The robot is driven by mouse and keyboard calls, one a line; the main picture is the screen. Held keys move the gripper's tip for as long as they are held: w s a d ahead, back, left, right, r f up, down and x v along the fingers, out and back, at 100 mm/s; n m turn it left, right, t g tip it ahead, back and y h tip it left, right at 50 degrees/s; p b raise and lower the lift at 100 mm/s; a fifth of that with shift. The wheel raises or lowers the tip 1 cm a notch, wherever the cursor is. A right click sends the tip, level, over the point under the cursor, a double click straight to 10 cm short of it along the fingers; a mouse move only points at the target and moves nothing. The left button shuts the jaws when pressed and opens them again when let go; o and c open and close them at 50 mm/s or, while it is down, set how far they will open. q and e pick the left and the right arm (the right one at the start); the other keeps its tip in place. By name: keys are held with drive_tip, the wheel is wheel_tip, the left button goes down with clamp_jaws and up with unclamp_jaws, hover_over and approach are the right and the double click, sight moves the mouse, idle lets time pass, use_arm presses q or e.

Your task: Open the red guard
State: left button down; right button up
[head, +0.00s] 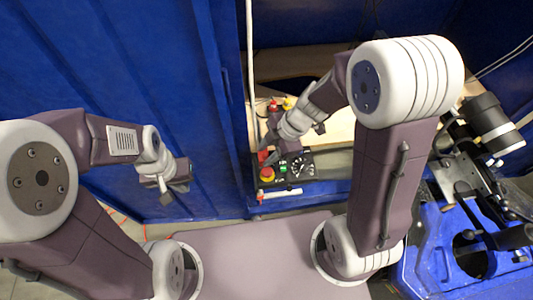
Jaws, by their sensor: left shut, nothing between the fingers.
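A small control panel (295,167) sits on the bench ahead of me, with a green light and a dark dial. A red piece at its left edge, which looks like the red guard (262,156), is partly hidden by my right gripper. I cannot tell whether the guard is up or down. My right gripper (270,152) is right over the panel's left end, close to the red piece. Its fingers are too small and dark to read. My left gripper (168,194) is shut and empty, hanging in front of the blue wall, well left of the panel.
A red emergency button on a yellow base (267,174) is just below the guard. A red item (273,105) and a yellow one (288,103) stand behind my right gripper. Blue walls (130,70) enclose the left. A blue frame with metal equipment (465,180) is at right.

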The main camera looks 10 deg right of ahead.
drive_tip(key=shift+f, duration=0.1)
clamp_jaws()
drive_tip(key=shift+w, duration=0.15)
idle(1.3)
